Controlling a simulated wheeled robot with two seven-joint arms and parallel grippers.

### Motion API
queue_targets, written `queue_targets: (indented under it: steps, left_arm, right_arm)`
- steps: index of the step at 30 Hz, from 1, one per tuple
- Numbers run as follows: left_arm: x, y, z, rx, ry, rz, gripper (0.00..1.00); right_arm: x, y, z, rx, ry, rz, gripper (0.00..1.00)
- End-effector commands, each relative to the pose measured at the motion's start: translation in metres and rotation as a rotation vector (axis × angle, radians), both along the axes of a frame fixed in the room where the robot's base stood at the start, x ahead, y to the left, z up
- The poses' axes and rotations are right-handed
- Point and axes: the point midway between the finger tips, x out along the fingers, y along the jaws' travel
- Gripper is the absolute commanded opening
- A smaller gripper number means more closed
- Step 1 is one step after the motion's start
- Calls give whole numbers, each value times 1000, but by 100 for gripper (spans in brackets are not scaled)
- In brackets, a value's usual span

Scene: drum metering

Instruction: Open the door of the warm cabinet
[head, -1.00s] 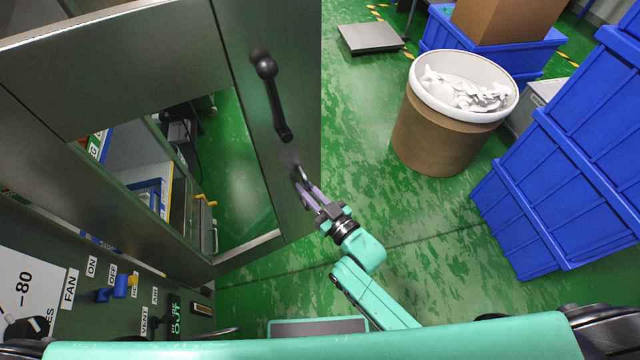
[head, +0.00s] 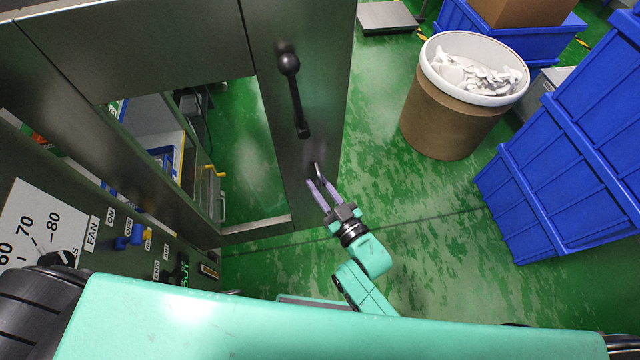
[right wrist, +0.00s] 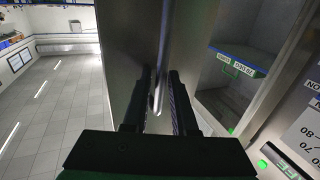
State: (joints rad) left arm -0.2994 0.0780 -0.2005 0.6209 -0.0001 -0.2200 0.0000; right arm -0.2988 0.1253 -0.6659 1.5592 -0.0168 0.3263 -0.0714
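The warm cabinet's steel door (head: 300,150) stands swung out at the left of the head view, with green floor visible through its window. A black lever handle (head: 295,95) is on its face. My right gripper (head: 316,182) is at a small metal loop (head: 318,172) lower on the door. In the right wrist view, its dark fingers (right wrist: 160,100) are apart, one on each side of a shiny upright bar (right wrist: 158,98). I cannot tell whether they touch it. The cabinet interior (right wrist: 238,62) shows to the right of the door there. My left gripper is not in view.
The cabinet's control panel (head: 75,215), with dial and switches, is at lower left. A brown drum (head: 440,120) with white contents stands right of the door. Blue crates (head: 560,160) are stacked at far right.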

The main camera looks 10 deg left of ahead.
Motion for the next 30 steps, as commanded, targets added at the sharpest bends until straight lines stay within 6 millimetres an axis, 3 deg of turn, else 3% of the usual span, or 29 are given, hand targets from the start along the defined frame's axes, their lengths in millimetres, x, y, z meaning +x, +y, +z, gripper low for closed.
queue_targets:
  steps: [16, 22, 30]
  left_arm:
    - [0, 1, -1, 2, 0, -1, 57]
    - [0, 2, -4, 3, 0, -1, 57]
    - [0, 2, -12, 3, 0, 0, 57]
  right_arm:
    - [-8, -6, -3, -3, 5, 0, 27]
    - [-39, -31, -4, -4, 6, 0, 27]
    - [-97, -76, -3, -4, 6, 2, 27]
